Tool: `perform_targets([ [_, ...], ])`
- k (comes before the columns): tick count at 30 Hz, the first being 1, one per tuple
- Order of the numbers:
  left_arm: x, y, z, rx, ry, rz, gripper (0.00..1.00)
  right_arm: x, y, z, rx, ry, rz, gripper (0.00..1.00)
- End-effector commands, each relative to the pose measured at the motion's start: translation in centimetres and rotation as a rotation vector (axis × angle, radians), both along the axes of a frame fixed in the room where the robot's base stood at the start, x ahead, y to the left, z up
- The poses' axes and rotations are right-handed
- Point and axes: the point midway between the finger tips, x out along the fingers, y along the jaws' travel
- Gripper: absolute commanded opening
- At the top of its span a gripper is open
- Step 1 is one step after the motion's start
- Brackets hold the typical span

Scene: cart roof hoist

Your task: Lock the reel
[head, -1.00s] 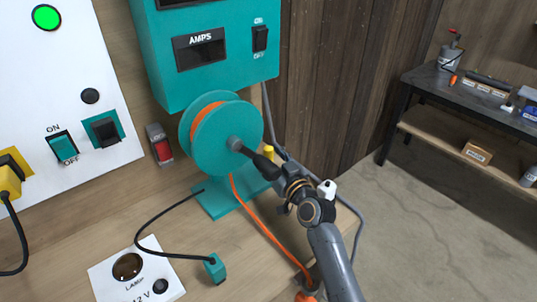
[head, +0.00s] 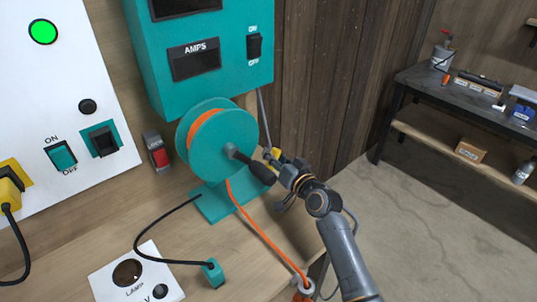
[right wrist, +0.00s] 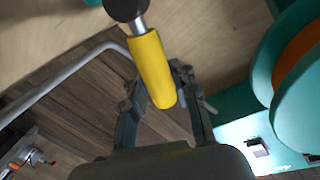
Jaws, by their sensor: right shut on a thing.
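The teal reel (head: 225,142) with orange cable on its drum stands on the wooden bench, with a black crank handle (head: 262,173) at its front. A yellow lever grip (head: 274,154) shows just behind the crank handle. My right gripper (head: 283,165) is at this yellow grip, right of the reel. In the right wrist view the yellow grip (right wrist: 152,68) sits on a metal rod between my two fingers, and the gripper is shut on it. The reel (right wrist: 295,75) is at the right edge of that view. My left gripper is not in view.
A teal box with an AMPS display (head: 195,59) hangs above the reel. A white panel (head: 50,110) with switches is at left. A black cable runs to a teal plug (head: 212,273). Orange cable (head: 260,232) runs down to the bench's front. A dark table (head: 470,105) stands far right.

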Motion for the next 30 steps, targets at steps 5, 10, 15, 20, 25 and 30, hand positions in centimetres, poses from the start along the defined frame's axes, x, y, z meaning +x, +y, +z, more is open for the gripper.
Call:
perform_targets([
  [5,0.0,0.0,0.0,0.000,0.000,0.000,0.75,0.0,-0.1,-0.3,0.012,0.013,0.000,0.00],
  [10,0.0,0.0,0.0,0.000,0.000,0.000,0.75,0.0,-0.1,-0.3,0.010,0.012,0.000,0.35],
  [15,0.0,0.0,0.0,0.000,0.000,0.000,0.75,0.0,-0.1,-0.2,0.008,0.010,-0.001,0.52],
  [20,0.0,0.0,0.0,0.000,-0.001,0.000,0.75,0.0,-0.1,-0.2,0.009,0.009,0.000,0.52],
  [25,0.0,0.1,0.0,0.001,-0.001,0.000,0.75,0.0,0.0,0.7,0.009,0.005,0.000,0.52],
  [30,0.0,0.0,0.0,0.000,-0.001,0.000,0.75,0.0,-0.1,3.7,0.011,0.002,0.000,0.52],
])
